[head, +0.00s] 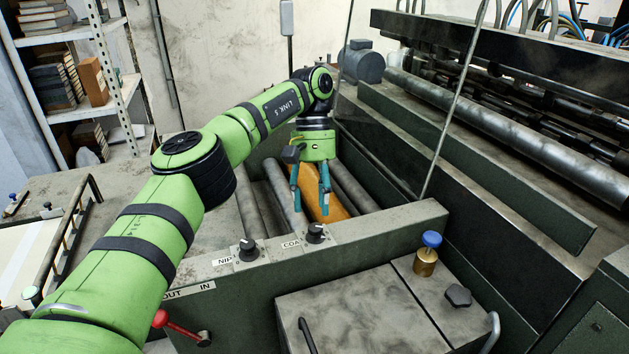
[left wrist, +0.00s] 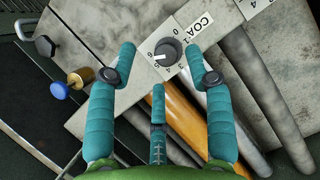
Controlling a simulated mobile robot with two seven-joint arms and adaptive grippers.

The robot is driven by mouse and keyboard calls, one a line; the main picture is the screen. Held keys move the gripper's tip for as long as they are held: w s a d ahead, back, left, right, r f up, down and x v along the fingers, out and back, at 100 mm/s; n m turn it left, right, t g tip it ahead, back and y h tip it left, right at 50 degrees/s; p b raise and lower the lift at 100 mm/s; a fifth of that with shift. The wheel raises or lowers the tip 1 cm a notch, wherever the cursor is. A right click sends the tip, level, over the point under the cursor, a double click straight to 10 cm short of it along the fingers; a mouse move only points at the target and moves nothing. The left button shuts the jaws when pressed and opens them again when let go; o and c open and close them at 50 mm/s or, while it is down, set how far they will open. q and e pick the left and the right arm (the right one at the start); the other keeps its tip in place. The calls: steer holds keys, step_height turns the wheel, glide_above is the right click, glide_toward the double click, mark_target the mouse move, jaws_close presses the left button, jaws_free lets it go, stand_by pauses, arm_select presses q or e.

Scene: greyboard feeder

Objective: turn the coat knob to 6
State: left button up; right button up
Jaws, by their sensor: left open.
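The coat knob (head: 316,233) is a dark round knob on the top of the grey panel rail, beside a partly hidden label reading COA. It also shows in the left wrist view (left wrist: 170,52), with small numbers around it. Its white mark points to the left there, toward the 6 side of the dial; the exact setting is too small to read surely. My left gripper (head: 310,203) is open and empty, pointing down behind and above the knob in the head view. In the left wrist view its blue-green fingers (left wrist: 160,62) spread to either side of the knob, apart from it.
The nip knob (head: 248,250) stands to the left on the same rail. A brass post with a blue cap (head: 430,248) and a dark knob (head: 458,296) stand to the right. Rollers (head: 281,195) and an orange roller (head: 322,200) lie behind. A red lever (head: 172,322) is at the front.

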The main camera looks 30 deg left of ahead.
mark_target(314, 223)
arm_select(q)
steer(key=shift+r, duration=2.55)
